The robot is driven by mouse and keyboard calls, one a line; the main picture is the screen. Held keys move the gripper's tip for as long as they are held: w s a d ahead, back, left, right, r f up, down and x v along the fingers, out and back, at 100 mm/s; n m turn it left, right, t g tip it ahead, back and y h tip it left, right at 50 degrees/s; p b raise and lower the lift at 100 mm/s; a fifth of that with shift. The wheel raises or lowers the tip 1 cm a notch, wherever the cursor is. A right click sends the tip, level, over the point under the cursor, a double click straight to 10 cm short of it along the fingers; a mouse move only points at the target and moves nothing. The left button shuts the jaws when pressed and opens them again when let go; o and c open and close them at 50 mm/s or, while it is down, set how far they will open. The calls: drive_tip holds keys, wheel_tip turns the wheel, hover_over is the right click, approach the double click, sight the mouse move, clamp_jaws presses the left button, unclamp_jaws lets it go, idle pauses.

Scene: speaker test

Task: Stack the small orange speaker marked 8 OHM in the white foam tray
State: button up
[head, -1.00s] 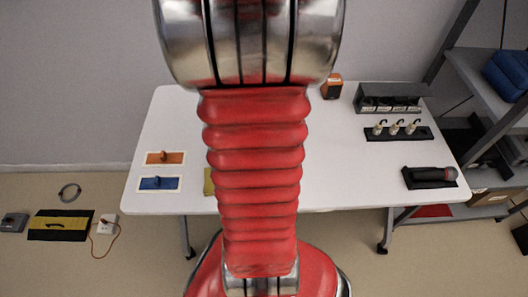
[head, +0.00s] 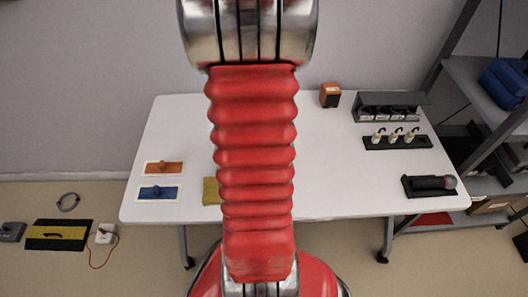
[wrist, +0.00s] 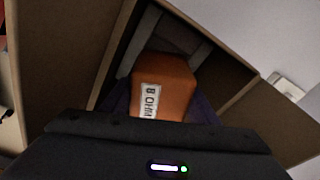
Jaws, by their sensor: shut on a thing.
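In the wrist view, an orange speaker (wrist: 165,80) with a white label reading 8 OHM sits between the dark fingers of my gripper (wrist: 160,106). My gripper is shut on it. The speaker is within the opening of a brown cardboard box (wrist: 62,60); I cannot tell whether it touches the bottom. My gripper is not visible in the head view. Another small orange block, like a speaker (head: 330,95), stands at the back of the white table; its marking is too small to read. I cannot make out a white foam tray for certain.
Box flaps (wrist: 268,115) spread around my gripper. Shelves (head: 472,80) stand at right. The table's middle right is clear.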

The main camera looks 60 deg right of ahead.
drive_tip(key=shift+f, duration=1.25)
drive_tip(key=shift+f, duration=0.3)
drive_tip(key=o, duration=1.7)
drive_tip(key=shift+c, duration=0.2)
drive_tip(key=shift+r, duration=0.1)
drive_tip(key=r, duration=0.8)
drive_tip(key=w+a+r, duration=0.1)
drive_tip(key=r, duration=0.3)
drive_tip(key=shift+r, duration=0.2)
